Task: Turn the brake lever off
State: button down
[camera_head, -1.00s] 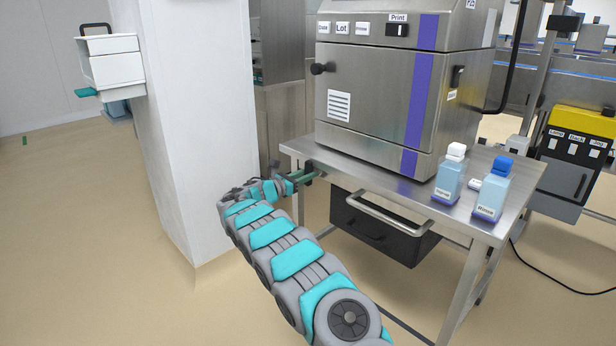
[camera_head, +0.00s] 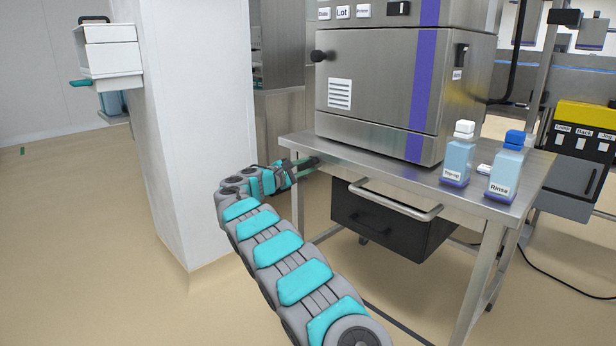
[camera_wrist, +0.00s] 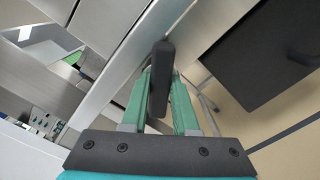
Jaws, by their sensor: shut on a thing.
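A dark rounded handle (camera_wrist: 161,58), apparently the brake lever, stands between my fingertips in the wrist view. No label shows on it. My gripper (camera_wrist: 165,82) has its green fingers shut on this handle, one on each side. In the head view my gripper (camera_head: 303,167) is at the left end of the steel table (camera_head: 350,161), near its edge. The lever is too small there to make out clearly, and my wrist partly hides that spot.
A steel machine (camera_head: 380,85) stands on the table. Two blue bottles (camera_head: 457,163) (camera_head: 502,175) stand near the table's front right. A black drawer box (camera_head: 385,225) with a bar handle hangs below. A white pillar (camera_head: 195,130) rises close left of my arm. Floor is open at left.

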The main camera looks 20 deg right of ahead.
jog(key=m+b, duration=0.2)
jog(key=m, duration=0.1)
jog(key=m+b, duration=0.1)
jog(key=b, duration=0.1)
jog(key=shift+f, duration=0.25)
jog(key=shift+r+m+b, duration=0.2)
jog(key=shift+m+b, duration=0.7)
jog(key=shift+m, duration=0.8)
jog(key=c, duration=0.7)
grip_release()
jog(key=shift+r, duration=0.1)
jog(key=shift+a, duration=0.1)
jog(key=v, duration=0.8)
